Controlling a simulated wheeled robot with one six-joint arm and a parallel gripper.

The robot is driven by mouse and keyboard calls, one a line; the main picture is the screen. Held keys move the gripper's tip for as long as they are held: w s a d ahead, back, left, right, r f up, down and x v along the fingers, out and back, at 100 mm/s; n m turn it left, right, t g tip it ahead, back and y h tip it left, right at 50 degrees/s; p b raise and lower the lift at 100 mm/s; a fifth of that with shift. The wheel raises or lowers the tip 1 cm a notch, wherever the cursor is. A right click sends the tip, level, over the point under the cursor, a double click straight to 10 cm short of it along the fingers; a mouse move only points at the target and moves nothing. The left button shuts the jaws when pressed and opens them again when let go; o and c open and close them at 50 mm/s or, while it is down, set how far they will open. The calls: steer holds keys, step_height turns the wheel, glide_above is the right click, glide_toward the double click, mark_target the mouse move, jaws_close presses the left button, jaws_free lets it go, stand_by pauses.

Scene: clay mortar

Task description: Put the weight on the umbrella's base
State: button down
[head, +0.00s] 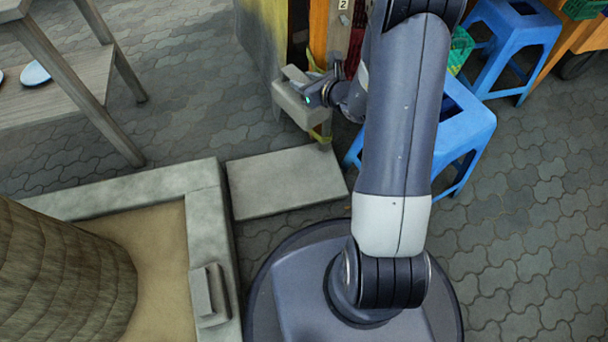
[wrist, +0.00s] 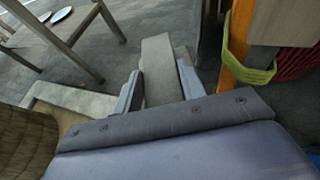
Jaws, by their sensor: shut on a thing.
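My gripper (head: 308,88) is shut on a grey block-like weight (head: 300,106) and holds it beside the orange post, beyond the concrete slab. In the wrist view the weight (wrist: 160,70) sits between the two fingers of my gripper (wrist: 160,90) and sticks out beyond them. A flat pale concrete slab (head: 285,181) lies on the paving, below the weight in the head picture. I cannot tell for sure which thing is the umbrella's base; no open umbrella shows. Whether the weight touches anything below it is not clear.
An orange post (head: 318,35) with a yellow-green band (wrist: 250,62) stands close to the weight. Blue stools (head: 465,125) are to the right. A stone-edged planter (head: 130,185) with a thick trunk (head: 60,270) and a small grey block (head: 210,295) is at left. A wooden table (head: 65,80) stands behind.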

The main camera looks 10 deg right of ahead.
steer(key=f+y, duration=0.1)
steer(key=f, duration=0.3)
steer(key=d+f+n, duration=0.1)
steer(key=f, duration=0.4)
steer(key=w+f+n+g+y, duration=0.1)
steer(key=f, duration=0.3)
steer(key=shift+w+d+f+y, duration=0.1)
steer(key=shift+d+f+y, duration=0.1)
steer(key=shift+y, duration=0.1)
steer(key=s+f+n+b, duration=0.1)
steer(key=s+f+b, duration=0.1)
steer(key=f, duration=0.9)
steer(key=s+f+n+g+y+b, duration=0.1)
steer(key=s+f+b, duration=0.1)
steer(key=f, duration=0.8)
steer(key=shift+a+f+g+y, duration=0.2)
steer(key=shift+f+g+y, duration=0.1)
steer(key=shift+f, duration=0.1)
steer(key=shift+f+b, duration=0.15)
steer(key=shift+b, duration=0.3)
steer(key=c, duration=0.9)
jaws_free()
steer(key=shift+s+f, duration=0.1)
steer(key=shift+f, duration=0.05)
